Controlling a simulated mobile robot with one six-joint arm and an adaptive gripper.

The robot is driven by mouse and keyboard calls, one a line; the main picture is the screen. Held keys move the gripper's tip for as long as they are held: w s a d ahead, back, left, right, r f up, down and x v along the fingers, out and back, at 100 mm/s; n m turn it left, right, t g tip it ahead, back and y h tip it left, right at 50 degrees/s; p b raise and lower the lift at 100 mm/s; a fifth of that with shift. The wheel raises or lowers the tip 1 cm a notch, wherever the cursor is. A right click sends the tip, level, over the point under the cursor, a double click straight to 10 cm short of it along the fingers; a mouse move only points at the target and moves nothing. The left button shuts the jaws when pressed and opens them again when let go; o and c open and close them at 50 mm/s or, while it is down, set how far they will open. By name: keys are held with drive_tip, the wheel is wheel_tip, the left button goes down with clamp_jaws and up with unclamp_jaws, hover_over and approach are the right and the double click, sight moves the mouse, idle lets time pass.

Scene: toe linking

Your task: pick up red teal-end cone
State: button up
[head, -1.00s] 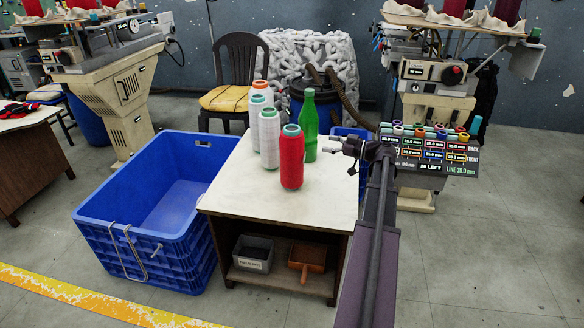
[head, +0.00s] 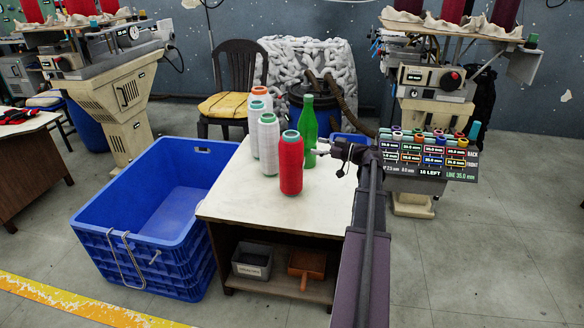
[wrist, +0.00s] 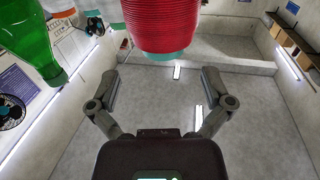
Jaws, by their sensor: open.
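The red cone with a teal end (head: 290,166) stands upright at the front of a group on the white tabletop. Its red winding and teal rim also fill the top middle of the wrist view (wrist: 162,22). My gripper (head: 314,152) is just right of the cone in the head view, apart from it and in front of the green bottle. In the wrist view my gripper (wrist: 160,78) has its two fingers spread wide with nothing between them; the cone shows beyond the fingertips.
A green bottle (head: 308,122) stands close behind the cone. White cones (head: 268,148) with teal and orange ends stand behind left. The white table (head: 240,200) is clear at its front. A blue crate (head: 150,210) sits to the left; a display panel (head: 430,160) is at right.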

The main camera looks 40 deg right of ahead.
sight(299, 143)
drive_tip(key=shift+x, duration=1.95)
drive_tip(key=shift+x, duration=2.55)
drive_tip(key=shift+a, duration=0.1)
drive_tip(key=c, duration=1.1)
